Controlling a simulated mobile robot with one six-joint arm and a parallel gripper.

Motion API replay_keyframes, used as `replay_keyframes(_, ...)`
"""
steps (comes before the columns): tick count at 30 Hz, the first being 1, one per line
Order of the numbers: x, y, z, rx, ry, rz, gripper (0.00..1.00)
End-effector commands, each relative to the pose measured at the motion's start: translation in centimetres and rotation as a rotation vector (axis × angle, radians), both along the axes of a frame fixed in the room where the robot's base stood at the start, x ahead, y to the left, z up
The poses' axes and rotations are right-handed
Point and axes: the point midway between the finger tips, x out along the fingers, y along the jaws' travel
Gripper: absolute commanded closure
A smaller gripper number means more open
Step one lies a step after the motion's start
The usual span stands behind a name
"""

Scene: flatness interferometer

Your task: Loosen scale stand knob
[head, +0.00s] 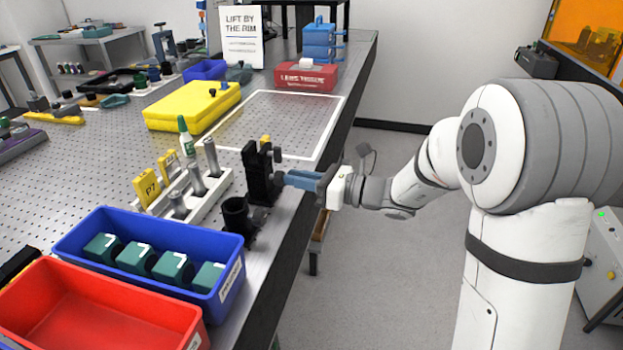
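A black upright stand (262,173), likely the scale stand, is at the right edge of the perforated table. It has a small yellow piece (265,140) at its top. My gripper (288,179), with blue fingers and a white body, reaches in level from the right. Its fingertips meet or overlap the stand's right side at mid height. The knob cannot be made out clearly and may be hidden by the fingers. I cannot tell whether the fingers are apart or closed on it.
A black cup-like holder (238,215) stands just in front of the stand. A light rack with grey cylinders (197,181) is to its left. A blue bin (76,237) with green blocks and a red bin (95,309) are nearer. A white-outlined area (282,118) behind is clear.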

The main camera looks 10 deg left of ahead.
Motion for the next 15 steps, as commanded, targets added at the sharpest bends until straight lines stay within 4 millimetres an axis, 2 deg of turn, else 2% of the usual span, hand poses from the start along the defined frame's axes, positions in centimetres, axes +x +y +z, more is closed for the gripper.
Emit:
replay_keyframes(1,-0.6,0.4,0.6,0.008,-0.009,0.026,0.65)
replay_keyframes(3,-0.7,-0.4,0.5,0.007,-0.009,0.025,0.65)
replay_keyframes(4,-0.7,-0.6,0.5,0.006,-0.008,0.026,0.62)
replay_keyframes(5,-0.8,-0.9,0.5,0.006,-0.007,0.027,0.49)
replay_keyframes(15,-1.0,-3.7,0.3,0.004,-0.004,0.016,0.49)
